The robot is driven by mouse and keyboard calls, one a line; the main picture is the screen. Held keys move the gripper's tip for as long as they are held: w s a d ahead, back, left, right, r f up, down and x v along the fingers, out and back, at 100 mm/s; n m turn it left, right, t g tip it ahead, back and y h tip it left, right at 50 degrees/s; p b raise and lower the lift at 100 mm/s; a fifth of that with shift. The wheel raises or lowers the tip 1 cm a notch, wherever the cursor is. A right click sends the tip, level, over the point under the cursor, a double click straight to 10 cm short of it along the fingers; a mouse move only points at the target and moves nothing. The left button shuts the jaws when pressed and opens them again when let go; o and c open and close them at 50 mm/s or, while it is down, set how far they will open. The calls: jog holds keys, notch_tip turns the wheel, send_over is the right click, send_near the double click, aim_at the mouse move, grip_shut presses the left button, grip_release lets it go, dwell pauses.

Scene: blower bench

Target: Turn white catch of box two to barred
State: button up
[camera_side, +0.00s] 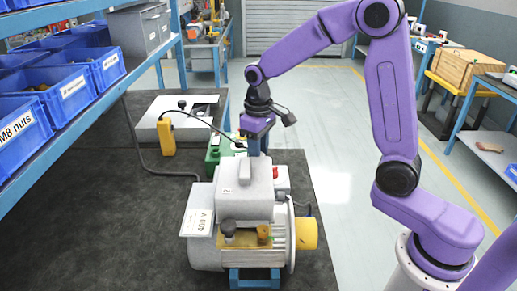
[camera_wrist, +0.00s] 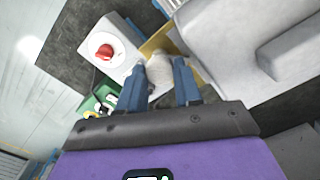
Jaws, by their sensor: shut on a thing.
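Box two (camera_side: 245,195) is a grey housing with a "2" label on top of the motor unit. In the wrist view its grey body (camera_wrist: 215,45) fills the upper right. My gripper (camera_side: 254,150) points down at the far side of box two. In the wrist view my gripper (camera_wrist: 159,70) has its two blue fingers on either side of a whitish rounded piece, which looks like the white catch (camera_wrist: 160,73), next to a yellow-ochre plate (camera_wrist: 160,42). The fingers are closed on it. In the side view the catch is hidden behind the box, and its setting cannot be read.
A red button (camera_wrist: 104,52) on a white block sits left of the fingers; it also shows at the box's right (camera_side: 275,172). A green case (camera_side: 217,150) and a yellow meter (camera_side: 166,137) lie behind.

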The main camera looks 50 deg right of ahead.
jog(key=n, duration=0.4)
jog(key=shift+n, duration=0.3)
jog(key=n, duration=0.4)
jog(key=shift+r, duration=0.1)
jog(key=shift+n, duration=0.3)
jog(key=o, duration=1)
jog(key=shift+o, duration=0.2)
